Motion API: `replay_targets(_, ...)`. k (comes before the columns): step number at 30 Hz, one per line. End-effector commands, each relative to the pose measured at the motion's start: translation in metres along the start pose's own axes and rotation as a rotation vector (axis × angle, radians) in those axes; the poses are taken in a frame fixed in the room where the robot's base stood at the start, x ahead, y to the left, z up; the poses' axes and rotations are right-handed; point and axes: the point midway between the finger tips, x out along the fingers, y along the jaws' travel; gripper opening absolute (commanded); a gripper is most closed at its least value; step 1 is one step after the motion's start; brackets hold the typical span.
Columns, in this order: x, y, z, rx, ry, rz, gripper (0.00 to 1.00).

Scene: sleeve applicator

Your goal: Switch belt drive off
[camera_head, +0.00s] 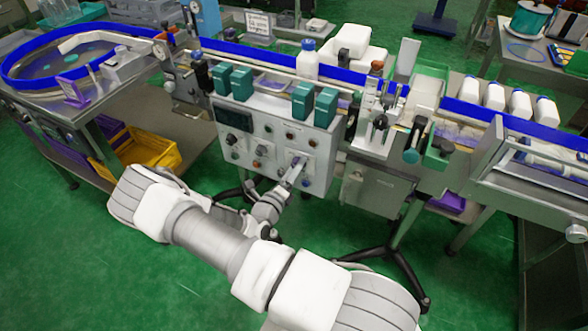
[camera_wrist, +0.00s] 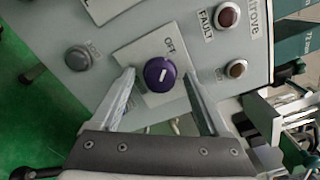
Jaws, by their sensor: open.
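A purple rotary knob (camera_wrist: 158,84) with a short white mark sits on a light square plate (camera_wrist: 143,55) in the wrist view. The word OFF is printed beside it on the plate. My gripper (camera_wrist: 160,74) is open, with one finger on each side of the knob and gaps showing between. Whether the fingertips reach the panel is unclear. In the head view my gripper (camera_head: 297,171) is at the lower right of the grey control panel (camera_head: 240,160). There the knob is not clearly visible.
A grey button (camera_wrist: 78,58) and two red-brown lamps, one marked FAULT (camera_wrist: 227,15), are near the knob. Teal boxes (camera_head: 302,101) sit along the panel's top. A yellow crate (camera_head: 150,150) is at left; green floor lies in front.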

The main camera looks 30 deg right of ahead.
Motion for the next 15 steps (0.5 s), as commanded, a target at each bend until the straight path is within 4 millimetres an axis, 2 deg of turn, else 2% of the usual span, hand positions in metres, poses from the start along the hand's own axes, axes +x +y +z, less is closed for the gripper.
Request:
replay_targets(5,-0.002,0.000,0.001,0.001,-0.001,0.000,0.79)
replay_targets(8,-0.012,0.000,0.001,0.002,0.000,0.000,0.79)
replay_targets(11,-0.030,-0.001,0.001,0.000,-0.001,0.002,0.79)
replay_targets(15,-0.064,-0.001,0.002,0.000,-0.003,0.003,0.79)
